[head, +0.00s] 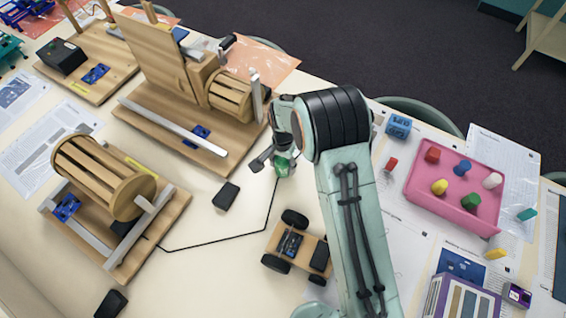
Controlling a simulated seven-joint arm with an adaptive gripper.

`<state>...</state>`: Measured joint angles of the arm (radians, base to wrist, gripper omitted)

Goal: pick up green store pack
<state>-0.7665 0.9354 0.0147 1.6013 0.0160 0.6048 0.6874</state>
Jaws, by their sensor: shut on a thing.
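The green store pack (283,165) shows as a small green patch between the fingers of my gripper (274,161), right of the large wooden drum model. My gripper is shut on it. The fingers and wrist hide most of the pack. I cannot tell whether the pack touches the table or hangs just above it.
A wooden drum model (104,177) is at left, and a larger one (165,95) stands behind. A wheeled cart (297,247) and black block (227,196) are nearby. A black cable (215,244) crosses the table. A pink tray (420,203) with several coloured pieces is at right.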

